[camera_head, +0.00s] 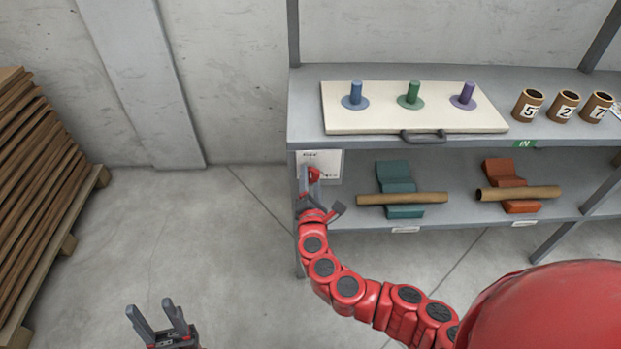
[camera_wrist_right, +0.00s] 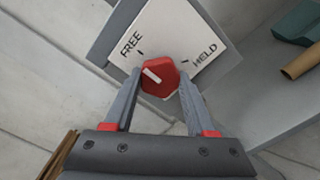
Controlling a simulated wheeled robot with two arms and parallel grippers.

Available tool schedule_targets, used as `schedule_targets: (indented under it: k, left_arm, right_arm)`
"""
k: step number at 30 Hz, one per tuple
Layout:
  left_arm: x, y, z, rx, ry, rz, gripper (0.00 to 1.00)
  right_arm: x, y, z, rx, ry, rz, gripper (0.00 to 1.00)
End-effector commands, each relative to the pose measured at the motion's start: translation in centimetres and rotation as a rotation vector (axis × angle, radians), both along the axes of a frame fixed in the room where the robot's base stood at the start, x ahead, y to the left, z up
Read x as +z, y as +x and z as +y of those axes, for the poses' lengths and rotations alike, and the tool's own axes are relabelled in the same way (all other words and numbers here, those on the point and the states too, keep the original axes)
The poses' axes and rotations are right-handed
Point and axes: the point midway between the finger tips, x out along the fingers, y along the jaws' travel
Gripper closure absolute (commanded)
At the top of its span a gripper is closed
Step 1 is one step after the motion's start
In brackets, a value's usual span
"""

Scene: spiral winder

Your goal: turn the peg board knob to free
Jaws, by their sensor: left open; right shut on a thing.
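The red knob (camera_wrist_right: 161,79) sits on a white plate (camera_wrist_right: 172,32) marked FREE at the upper left and HELD at the right in the wrist view. Its white pointer line runs to the upper left, on the FREE side. My right gripper (camera_wrist_right: 158,88) is shut on the knob, one finger on each side. In the head view the right gripper (camera_head: 311,180) is at the plate on the shelf's left end, partly covering the knob. The cream peg board (camera_head: 375,119) lies on the top shelf with blue, green and purple pegs. My left gripper (camera_head: 158,320) is open and empty, low at the left.
Several numbered brown tubes (camera_head: 528,105) stand right of the board. A dark handle (camera_head: 423,136) is at the board's front edge. The lower shelf holds a teal block (camera_head: 394,176) and an orange block (camera_head: 503,171), each with a brown tube. Stacked brown sheets (camera_head: 38,190) stand at the left.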

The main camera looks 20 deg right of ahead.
Motion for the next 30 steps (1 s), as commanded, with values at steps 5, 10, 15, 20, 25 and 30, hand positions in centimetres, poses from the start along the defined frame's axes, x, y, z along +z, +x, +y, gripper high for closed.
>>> schedule_targets:
  k: [5,10,15,20,25,30]
  left_arm:
    - [0.0,0.0,0.0,0.0,0.0,0.0,0.5]
    - [0.0,0.0,0.0,0.0,0.0,0.0,0.5]
    - [0.0,0.0,0.0,0.0,0.0,0.0,0.5]
    - [0.01,0.0,0.0,0.0,0.0,0.0,0.5]
    - [0.01,0.0,0.0,0.0,0.0,0.0,0.5]
    - [0.08,0.0,0.0,0.0,0.0,0.0,0.5]
  right_arm:
    - [-0.12,-0.02,-0.01,0.001,-0.008,0.004,1.0]
    - [-0.13,-0.03,0.0,0.001,-0.008,0.004,1.0]
    - [-0.12,-0.03,0.0,0.001,-0.007,0.004,0.26]
    - [-0.07,-0.02,0.0,0.0,-0.006,0.003,0.14]
    - [-0.05,-0.04,0.01,0.001,-0.007,0.003,0.14]
    - [0.01,-0.91,0.44,0.006,-0.007,0.002,0.14]
